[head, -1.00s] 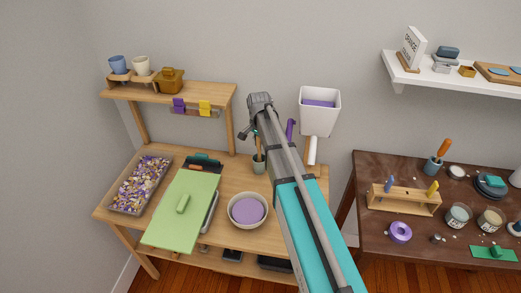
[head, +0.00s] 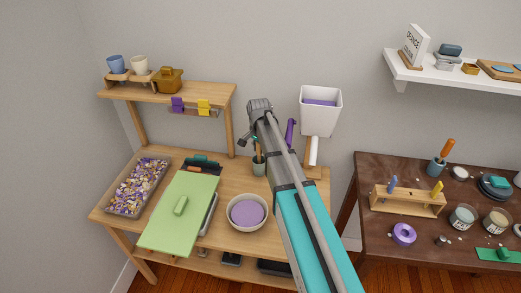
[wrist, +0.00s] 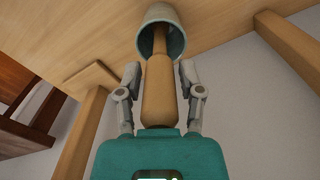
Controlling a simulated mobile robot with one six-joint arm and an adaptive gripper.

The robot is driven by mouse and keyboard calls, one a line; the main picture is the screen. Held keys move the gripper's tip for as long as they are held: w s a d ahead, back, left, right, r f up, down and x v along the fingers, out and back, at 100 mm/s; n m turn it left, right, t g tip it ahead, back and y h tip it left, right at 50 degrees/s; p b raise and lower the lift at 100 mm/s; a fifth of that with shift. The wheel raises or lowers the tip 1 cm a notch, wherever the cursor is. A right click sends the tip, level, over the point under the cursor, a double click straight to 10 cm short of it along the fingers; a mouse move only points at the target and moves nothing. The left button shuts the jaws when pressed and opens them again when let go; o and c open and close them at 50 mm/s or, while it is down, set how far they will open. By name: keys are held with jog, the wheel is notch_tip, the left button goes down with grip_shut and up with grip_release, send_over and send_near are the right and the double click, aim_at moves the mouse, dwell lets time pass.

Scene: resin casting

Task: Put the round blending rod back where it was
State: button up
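A wooden rod with a thick tan handle (wrist: 158,90) stands with its narrower end inside a grey-green cup (wrist: 148,42) in the wrist view. My gripper (wrist: 160,75) has its two fingers on either side of the handle, with gaps showing between the fingers and the wood. It looks open around the rod, not closed on it. In the head view the cup (head: 259,169) stands at the back of the light wooden bench, with the tan rod (head: 258,149) rising from it. My arm partly hides the rod and gripper there.
A bowl with purple contents (head: 247,212), a green board (head: 180,210) and a tray of coloured chips (head: 138,187) occupy the bench (head: 232,175). A white bin (head: 320,112) hangs behind.

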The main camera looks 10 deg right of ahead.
jog(key=shift+o, duration=0.6)
jog(key=shift+r, duration=0.2)
notch_tip(320, 180, up, 12)
jog(key=p, duration=1.2)
